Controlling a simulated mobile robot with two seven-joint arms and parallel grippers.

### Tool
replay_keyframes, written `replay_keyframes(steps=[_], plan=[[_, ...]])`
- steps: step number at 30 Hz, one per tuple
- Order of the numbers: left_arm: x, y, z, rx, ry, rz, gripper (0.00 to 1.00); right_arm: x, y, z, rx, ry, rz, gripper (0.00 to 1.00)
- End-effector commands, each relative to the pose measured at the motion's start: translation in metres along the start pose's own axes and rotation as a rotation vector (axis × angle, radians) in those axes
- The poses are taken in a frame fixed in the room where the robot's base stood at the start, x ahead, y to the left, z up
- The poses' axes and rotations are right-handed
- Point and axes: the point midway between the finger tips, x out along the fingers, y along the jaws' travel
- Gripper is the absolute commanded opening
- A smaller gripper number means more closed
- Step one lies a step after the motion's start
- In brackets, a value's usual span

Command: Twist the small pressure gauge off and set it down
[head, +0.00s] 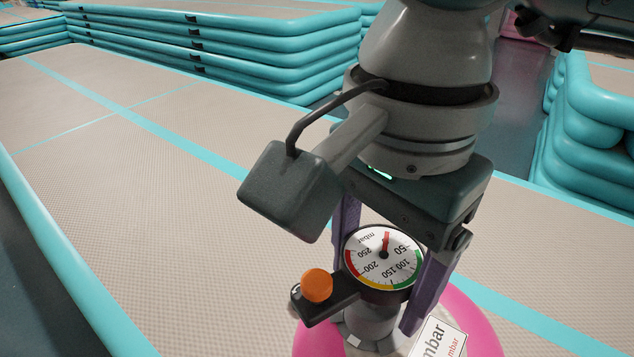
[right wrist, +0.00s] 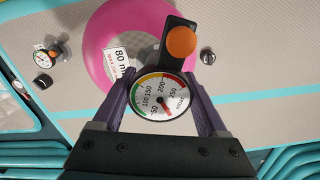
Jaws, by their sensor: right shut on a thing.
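The pressure gauge (head: 384,257) has a round white dial with green, yellow and red bands. A black side arm with an orange knob (head: 317,286) sticks out from it. A grey fitting (head: 372,322) shows below it, over a pink ring-shaped thing (head: 460,316). My right gripper (head: 382,290) is shut on the gauge, with purple fingers on either side. The right wrist view shows the dial (right wrist: 160,97) between the fingers and the orange knob beyond it. Whether the gauge is still joined to something below is hidden. My left gripper is not in view.
Stacked teal-edged tracks (head: 230,45) stand behind. The mat at left is clear.

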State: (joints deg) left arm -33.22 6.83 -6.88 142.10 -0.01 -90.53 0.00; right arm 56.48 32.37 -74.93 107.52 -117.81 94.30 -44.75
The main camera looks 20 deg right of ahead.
Motion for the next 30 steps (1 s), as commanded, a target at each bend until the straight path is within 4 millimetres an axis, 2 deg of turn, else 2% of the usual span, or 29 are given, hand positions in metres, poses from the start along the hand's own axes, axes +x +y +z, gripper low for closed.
replay_keyframes(steps=[11,24,30], plan=[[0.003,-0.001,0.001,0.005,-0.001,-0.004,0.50,0.001,0.000,0.000,-0.028,0.001,-0.001,0.11],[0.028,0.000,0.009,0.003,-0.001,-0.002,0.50,0.003,-0.001,0.000,-0.297,0.002,-0.002,0.11],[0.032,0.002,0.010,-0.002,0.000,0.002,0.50,0.001,-0.001,0.000,-0.373,0.002,-0.001,0.11]])
